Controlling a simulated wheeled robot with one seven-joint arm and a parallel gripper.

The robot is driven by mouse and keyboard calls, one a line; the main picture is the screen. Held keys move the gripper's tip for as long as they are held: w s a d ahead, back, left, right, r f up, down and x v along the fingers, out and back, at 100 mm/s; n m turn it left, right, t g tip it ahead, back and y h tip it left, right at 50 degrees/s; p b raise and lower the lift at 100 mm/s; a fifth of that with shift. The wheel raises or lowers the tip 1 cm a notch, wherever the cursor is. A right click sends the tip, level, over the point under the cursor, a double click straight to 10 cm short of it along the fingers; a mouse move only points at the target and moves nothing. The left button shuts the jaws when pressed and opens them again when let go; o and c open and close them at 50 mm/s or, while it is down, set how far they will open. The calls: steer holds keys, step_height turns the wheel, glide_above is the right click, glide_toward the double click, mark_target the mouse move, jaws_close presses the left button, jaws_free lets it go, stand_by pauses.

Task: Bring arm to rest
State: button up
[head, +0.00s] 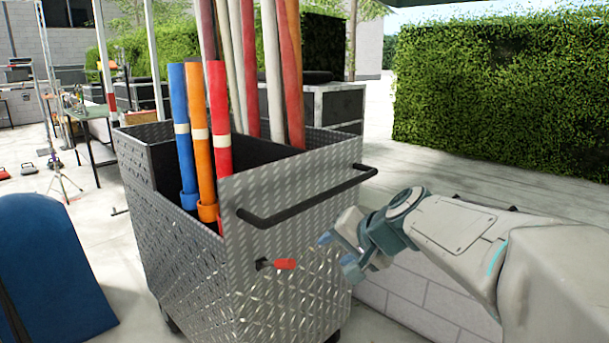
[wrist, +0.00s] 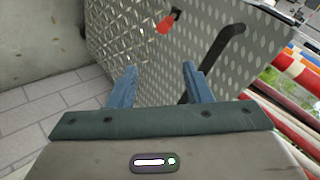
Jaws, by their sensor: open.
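My gripper (head: 338,254) is at the end of my arm, which reaches in from the right of the head view. It is open, and nothing shows between its two blue fingers in the wrist view (wrist: 160,80). It is in front of the diamond-plate metal cart (head: 245,270), to the right of a small red-handled latch (head: 284,264) and below the black handle bar (head: 305,208). In the wrist view the red latch (wrist: 166,24) is ahead of the fingers, and the black handle (wrist: 222,50) is to the right. The fingers appear apart from the latch.
Blue (head: 184,130), orange (head: 202,140) and red (head: 219,120) tubes stand in the cart, with taller poles behind. A blue rounded object (head: 50,270) is at left. A low block wall (head: 425,305) runs beneath my arm. A hedge (head: 500,95) stands behind at right.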

steer(key=s+d+n+g+h+p, duration=0.2)
steer(key=s+d+p, duration=0.2)
steer(key=s, duration=0.6)
steer(key=s+d+n+g+h+p, duration=0.3)
steer(key=s+p, duration=0.4)
steer(key=s, duration=0.3)
steer(key=shift+s+d+h, duration=0.25)
steer(key=shift+d+h, duration=0.05)
steer(key=shift+d, duration=0.3)
